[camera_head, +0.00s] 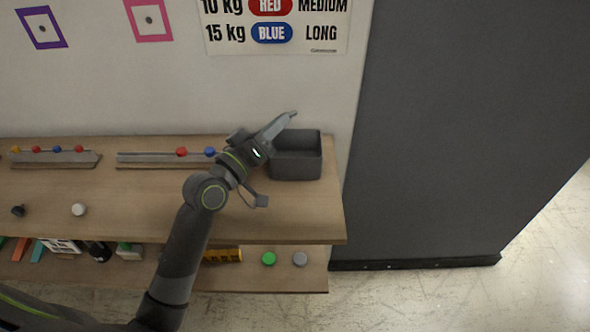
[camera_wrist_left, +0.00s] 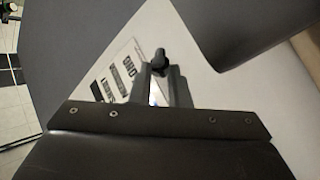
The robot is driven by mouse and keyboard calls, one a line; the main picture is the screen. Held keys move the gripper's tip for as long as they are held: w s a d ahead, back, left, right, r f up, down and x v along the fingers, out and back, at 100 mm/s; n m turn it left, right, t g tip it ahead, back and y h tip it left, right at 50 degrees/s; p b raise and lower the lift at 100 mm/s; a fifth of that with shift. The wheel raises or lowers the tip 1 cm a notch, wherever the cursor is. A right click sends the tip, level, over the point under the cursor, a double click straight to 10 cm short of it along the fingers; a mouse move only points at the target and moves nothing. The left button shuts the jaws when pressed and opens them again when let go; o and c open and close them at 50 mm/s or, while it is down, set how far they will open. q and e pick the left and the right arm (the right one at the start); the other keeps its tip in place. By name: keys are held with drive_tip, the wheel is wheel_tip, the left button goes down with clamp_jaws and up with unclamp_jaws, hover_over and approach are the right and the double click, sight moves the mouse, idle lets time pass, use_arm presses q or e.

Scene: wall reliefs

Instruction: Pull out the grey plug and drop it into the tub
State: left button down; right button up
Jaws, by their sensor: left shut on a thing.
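My left gripper (camera_head: 290,115) reaches in from the lower left, its tip near the back of the open dark grey tub (camera_head: 297,172) at the shelf's right end. In the left wrist view, the gripper (camera_wrist_left: 161,78) is shut on a small dark grey plug (camera_wrist_left: 160,60) with a knobbed end. The plug can hardly be made out in the head view. A dark shape at the upper right of the wrist view looks like the tub (camera_wrist_left: 240,28), apart from the plug. My right gripper is not in view.
The wooden shelf (camera_head: 250,222) holds bead rails, a black knob (camera_head: 18,210) and a white knob (camera_head: 79,209). The lower shelf has a green disc (camera_head: 268,258) and a grey disc (camera_head: 300,259). A dark panel (camera_head: 440,130) stands right of the shelf.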

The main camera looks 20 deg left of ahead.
use_arm(q)
drive_tip(key=c, duration=1.3)
unclamp_jaws()
drive_tip(key=shift+s+f, duration=0.1)
drive_tip(key=b+v, duration=0.2)
drive_tip(key=v, duration=1.3)
drive_tip(key=shift+s+a+f, duration=0.1)
drive_tip(key=shift+s, duration=0.2)
drive_tip(key=shift+s+a+f, duration=0.1)
drive_tip(key=shift+s+a, duration=0.15)
drive_tip(key=shift+s, duration=0.5)
